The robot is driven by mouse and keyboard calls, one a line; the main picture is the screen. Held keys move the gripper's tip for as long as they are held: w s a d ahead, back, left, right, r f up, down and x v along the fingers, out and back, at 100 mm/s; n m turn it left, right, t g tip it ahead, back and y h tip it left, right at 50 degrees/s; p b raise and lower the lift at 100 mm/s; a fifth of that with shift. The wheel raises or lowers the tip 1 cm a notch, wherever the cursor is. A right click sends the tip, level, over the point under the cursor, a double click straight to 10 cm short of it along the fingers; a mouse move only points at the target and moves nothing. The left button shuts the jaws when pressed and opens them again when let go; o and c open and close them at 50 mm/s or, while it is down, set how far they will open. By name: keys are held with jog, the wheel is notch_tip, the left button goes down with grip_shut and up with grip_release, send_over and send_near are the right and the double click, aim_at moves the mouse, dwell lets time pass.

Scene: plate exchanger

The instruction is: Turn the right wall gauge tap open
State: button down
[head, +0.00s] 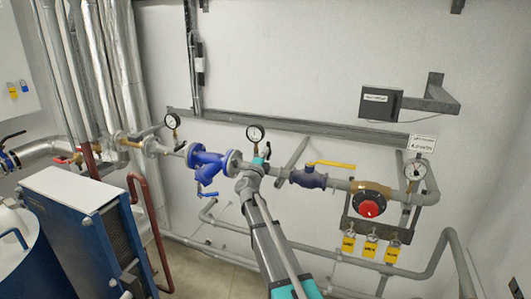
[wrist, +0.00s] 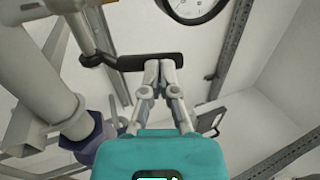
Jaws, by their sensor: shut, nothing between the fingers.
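A round gauge (head: 255,134) with a white face and black rim stands above the wall pipe in the middle of the head view. It also shows at the top of the wrist view (wrist: 195,6), partly cut off. A dark tap handle (wrist: 140,62) lies crosswise below it in the wrist view, joined to the gauge's thin stem pipe (wrist: 95,28). My gripper (wrist: 160,66) is shut and empty. Its fingertips are right at the handle, overlapping its right part; I cannot tell whether they touch.
A blue valve (head: 207,165) is left of my gripper. A yellow-handled valve (head: 310,178) and a red knob (head: 370,208) are to the right on the same pipe. Another gauge (head: 415,170) is at the far right, another (head: 172,121) at left. A blue-sided cabinet (head: 75,225) stands front left.

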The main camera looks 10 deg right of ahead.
jog(key=shift+w+d+r+p, duration=0.45)
jog(key=shift+w+d+r, duration=0.15)
jog(key=shift+d, duration=0.1)
dwell(0.3)
jog(key=s+a, duration=0.8)
jog(key=s, duration=0.3)
jog(key=shift+s, duration=0.3)
jog(key=shift+f, duration=0.1)
dwell(0.3)
